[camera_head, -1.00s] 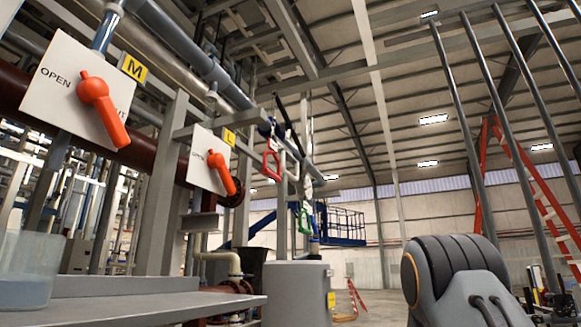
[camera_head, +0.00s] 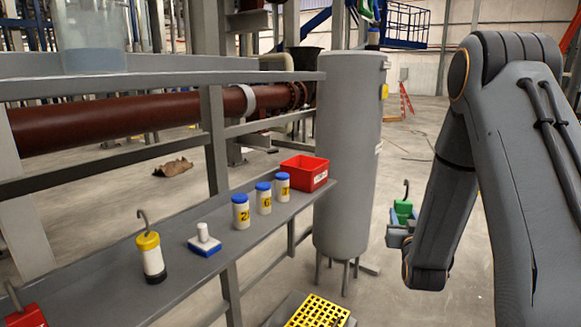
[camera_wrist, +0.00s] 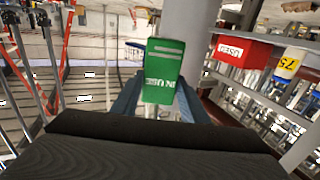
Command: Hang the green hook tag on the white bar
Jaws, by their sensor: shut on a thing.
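My gripper is shut on the tag. I cannot make out the white bar in the current views. A small piece of another green thing (camera_head: 368,10) shows at the top edge of the head view.
A grey shelf (camera_head: 110,285) carries a yellow-topped hooked bottle (camera_head: 151,257), a white-and-blue block (camera_head: 204,241), blue-capped bottles (camera_head: 264,198) and a red bin (camera_head: 304,172). A tall grey cylinder (camera_head: 346,150) stands beside it. A yellow grate (camera_head: 318,312) lies low in front. Floor right of the cylinder looks open.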

